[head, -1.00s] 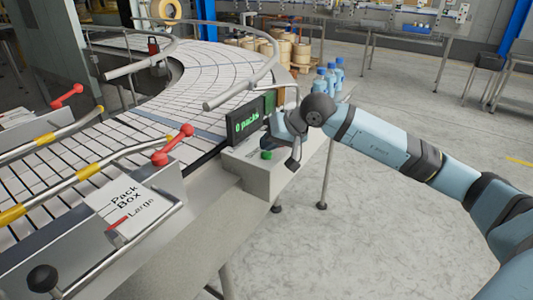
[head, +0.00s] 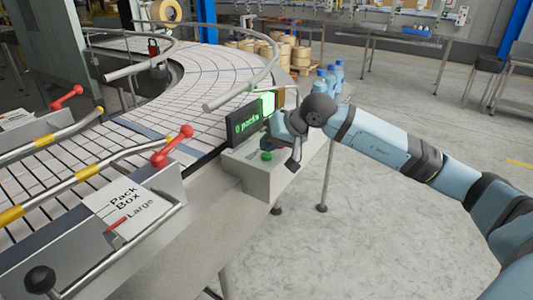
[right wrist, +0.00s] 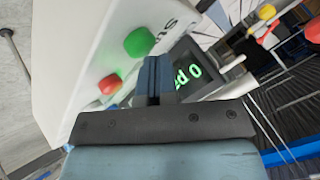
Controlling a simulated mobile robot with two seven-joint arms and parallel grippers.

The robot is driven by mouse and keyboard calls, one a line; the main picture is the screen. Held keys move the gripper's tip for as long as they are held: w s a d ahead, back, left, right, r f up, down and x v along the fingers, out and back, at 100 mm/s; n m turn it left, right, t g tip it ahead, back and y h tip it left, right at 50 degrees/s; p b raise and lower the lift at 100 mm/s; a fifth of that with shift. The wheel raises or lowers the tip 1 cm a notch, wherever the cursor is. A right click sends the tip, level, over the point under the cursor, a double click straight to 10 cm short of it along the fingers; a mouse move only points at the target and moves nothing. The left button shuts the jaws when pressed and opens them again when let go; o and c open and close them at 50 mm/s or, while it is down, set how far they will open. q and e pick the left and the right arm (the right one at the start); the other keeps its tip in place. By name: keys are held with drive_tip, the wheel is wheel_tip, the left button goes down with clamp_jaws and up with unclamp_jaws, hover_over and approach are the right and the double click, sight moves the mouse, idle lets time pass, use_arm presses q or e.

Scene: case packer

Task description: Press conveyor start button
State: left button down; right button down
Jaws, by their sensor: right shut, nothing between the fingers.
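The green button (head: 266,155) is on the sloped top of the grey control box (head: 250,178) beside the conveyor. It also shows in the right wrist view (right wrist: 139,42), with a red button (right wrist: 109,84) near it. My right gripper (head: 293,165) is shut and empty, low over the box, just right of the green button in the head view. In the wrist view its closed fingers (right wrist: 151,75) show beside the green button; I cannot tell whether they touch anything. The display (head: 245,122) reads "0 packs". A green lamp (head: 268,103) behind it glows brightly. My left gripper is out of view.
The slatted conveyor (head: 205,75) curves away behind the box, with metal guide rails. A Pack Box station with red-handled levers (head: 173,146) stands at left. Blue bottles (head: 331,78) stand behind my right arm. The floor at right is open.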

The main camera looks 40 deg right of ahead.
drive_tip(key=shift+r, duration=0.6)
drive_tip(key=shift+r, duration=0.1)
drive_tip(key=shift+r+p, duration=1)
drive_tip(key=shift+r, duration=1.4)
